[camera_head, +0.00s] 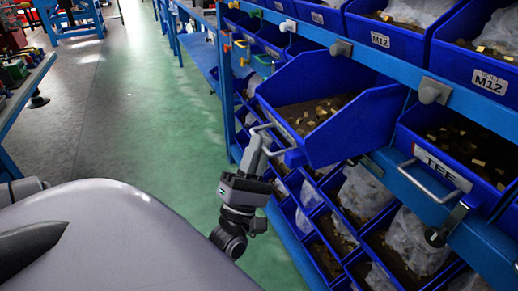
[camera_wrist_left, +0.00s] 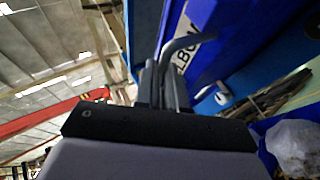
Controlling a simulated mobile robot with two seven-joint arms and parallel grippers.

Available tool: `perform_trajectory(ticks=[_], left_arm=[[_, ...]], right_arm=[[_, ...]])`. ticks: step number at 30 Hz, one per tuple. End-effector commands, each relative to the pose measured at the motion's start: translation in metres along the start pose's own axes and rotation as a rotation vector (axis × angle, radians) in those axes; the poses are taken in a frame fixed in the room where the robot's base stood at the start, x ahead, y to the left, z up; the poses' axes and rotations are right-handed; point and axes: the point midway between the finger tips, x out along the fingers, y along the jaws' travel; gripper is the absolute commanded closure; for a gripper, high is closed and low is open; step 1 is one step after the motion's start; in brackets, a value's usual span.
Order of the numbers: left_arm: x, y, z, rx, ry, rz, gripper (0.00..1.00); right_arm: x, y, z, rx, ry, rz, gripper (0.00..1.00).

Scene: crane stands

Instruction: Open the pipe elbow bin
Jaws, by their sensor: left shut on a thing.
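The pipe elbow bin (camera_head: 345,125) is a blue bin holding small brass-coloured pieces. In the head view it sticks out from the rack into the aisle, beyond the bins beside it. Its grey bar handle (camera_head: 285,130) is on the front face. My left gripper (camera_head: 262,138) is at the handle's left part, shut on it. In the left wrist view the fingers (camera_wrist_left: 166,85) meet the bent handle (camera_wrist_left: 185,43), beside a partly hidden label (camera_wrist_left: 183,55). My right gripper is not in view.
The closed TEE bin (camera_head: 465,150) with its own handle is at the right. M12 bins (camera_head: 382,40) stand on the shelf above, and several open bins with plastic bags (camera_head: 365,190) below. The green aisle floor (camera_head: 150,110) is clear. A workbench (camera_head: 25,85) stands at the left.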

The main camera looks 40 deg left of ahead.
Motion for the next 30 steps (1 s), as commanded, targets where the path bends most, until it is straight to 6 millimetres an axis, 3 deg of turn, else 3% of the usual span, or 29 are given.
perform_trajectory(ticks=[2,3,14,24,30], left_arm=[[-0.002,-0.002,0.000,0.000,0.000,-0.007,1.00],[-0.001,-0.002,0.000,0.000,0.000,-0.007,0.80],[-0.005,-0.002,0.000,0.000,0.000,-0.005,0.80],[-0.058,-0.003,-0.001,0.000,0.001,-0.009,0.80],[-0.072,-0.002,0.000,0.000,0.000,-0.005,0.80]], right_arm=[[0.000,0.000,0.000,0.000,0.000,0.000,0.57],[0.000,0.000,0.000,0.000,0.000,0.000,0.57],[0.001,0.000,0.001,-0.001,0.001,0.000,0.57],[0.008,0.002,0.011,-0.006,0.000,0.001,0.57],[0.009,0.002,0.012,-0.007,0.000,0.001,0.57]])
